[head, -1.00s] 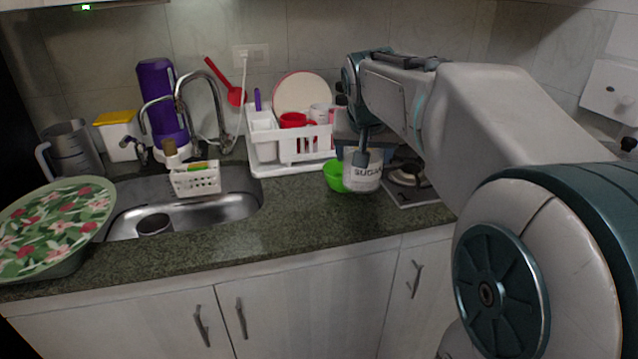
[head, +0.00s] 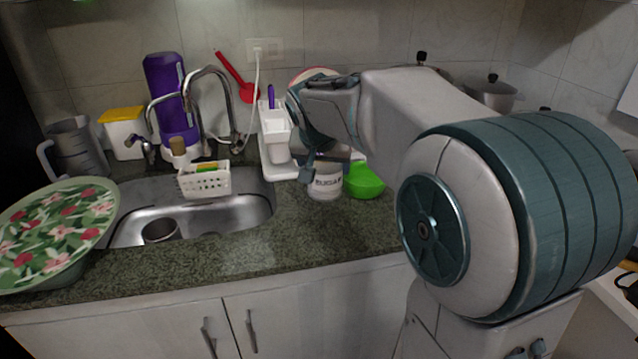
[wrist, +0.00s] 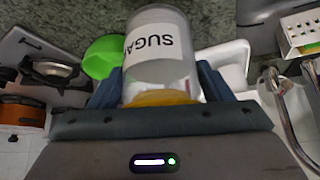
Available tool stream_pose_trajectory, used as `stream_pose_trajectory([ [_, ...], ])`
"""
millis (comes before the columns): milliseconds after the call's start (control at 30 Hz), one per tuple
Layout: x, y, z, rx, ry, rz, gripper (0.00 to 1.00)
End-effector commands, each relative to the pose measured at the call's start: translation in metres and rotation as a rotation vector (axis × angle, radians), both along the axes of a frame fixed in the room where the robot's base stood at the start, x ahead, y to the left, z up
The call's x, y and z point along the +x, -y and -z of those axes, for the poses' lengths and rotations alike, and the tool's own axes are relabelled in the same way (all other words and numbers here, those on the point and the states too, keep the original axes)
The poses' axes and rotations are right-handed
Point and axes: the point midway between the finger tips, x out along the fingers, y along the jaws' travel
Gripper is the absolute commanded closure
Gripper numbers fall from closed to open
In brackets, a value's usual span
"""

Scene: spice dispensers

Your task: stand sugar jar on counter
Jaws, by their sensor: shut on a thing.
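The jar is over or on the dark speckled counter (head: 240,255), just left of a green bowl. I cannot tell whether its base touches the counter.
The green bowl (head: 366,182) is close to the jar's right. A white dish rack (head: 275,150) stands behind. The sink (head: 200,222) lies to the left, with a white caddy (head: 204,182) at its back edge. The counter in front of the jar is bare.

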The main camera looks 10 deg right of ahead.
Motion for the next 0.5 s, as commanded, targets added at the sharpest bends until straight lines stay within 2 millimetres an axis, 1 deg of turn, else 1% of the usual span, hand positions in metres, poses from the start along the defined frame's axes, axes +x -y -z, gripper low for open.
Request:
stream_pose_trajectory([
  [33,0.003,-0.006,0.002,0.0,0.003,-0.002,0.72],
  [100,0.006,-0.01,0.005,0.0,0.003,-0.001,0.72],
  [267,0.007,-0.013,0.011,0.0,0.003,0.0,0.72],
  [500,0.007,-0.013,0.043,0.0,0.002,-0.001,0.72],
])
